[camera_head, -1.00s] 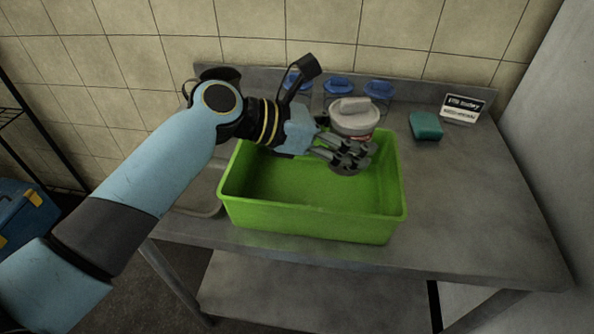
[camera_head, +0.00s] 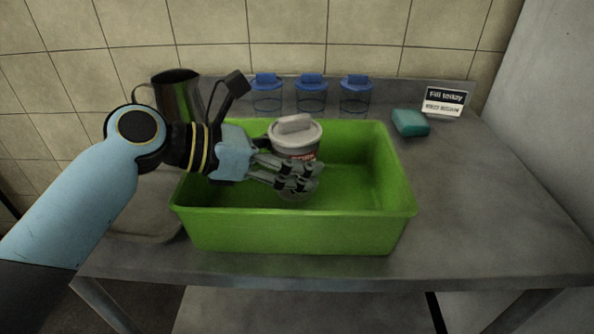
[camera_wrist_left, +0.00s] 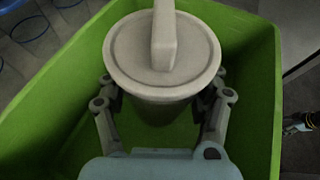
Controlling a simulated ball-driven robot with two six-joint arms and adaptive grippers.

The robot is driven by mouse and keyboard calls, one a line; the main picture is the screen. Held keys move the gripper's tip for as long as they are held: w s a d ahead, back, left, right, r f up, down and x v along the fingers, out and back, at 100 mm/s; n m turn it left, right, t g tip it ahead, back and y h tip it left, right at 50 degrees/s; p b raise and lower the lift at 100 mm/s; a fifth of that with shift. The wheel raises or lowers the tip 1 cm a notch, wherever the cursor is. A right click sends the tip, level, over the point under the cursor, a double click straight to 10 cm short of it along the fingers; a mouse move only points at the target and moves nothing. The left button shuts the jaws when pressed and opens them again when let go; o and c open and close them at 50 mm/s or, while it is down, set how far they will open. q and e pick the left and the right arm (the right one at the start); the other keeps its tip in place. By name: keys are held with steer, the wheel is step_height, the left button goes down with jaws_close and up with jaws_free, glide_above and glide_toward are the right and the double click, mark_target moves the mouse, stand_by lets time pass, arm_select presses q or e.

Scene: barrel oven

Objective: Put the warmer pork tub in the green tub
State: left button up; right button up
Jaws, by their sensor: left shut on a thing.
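The pork tub (camera_head: 296,139) is a grey tub with a pale handled lid and a partly hidden label. My left gripper (camera_head: 300,180) is shut on it from the left side. The tub is upright inside the outline of the green tub (camera_head: 300,234), near its middle. In the left wrist view the pork tub (camera_wrist_left: 163,55) stands between the fingers of my left gripper (camera_wrist_left: 162,105), with the green tub's walls (camera_wrist_left: 255,90) around it. I cannot tell whether its base touches the green tub's floor.
Several blue-lidded clear containers (camera_head: 311,95) stand along the back of the metal table (camera_head: 480,200). A metal jug (camera_head: 176,95) stands at the back left. A teal block (camera_head: 410,122) and a small sign (camera_head: 444,101) are at the back right. The table's right side is clear.

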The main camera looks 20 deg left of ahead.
arm_select(q)
steer(key=shift+r, duration=0.2)
steer(key=shift+f, duration=0.25)
steer(key=shift+f+p, duration=0.25)
steer(key=shift+p, duration=0.05)
arm_select(e)
steer(key=shift+a+r, duration=0.2)
steer(key=shift+a, duration=0.45)
arm_select(q)
steer(key=shift+f, duration=0.1)
steer(key=o, duration=1.7)
arm_select(e)
steer(key=shift+d, duration=0.45)
arm_select(q)
steer(key=shift+o, duration=0.2)
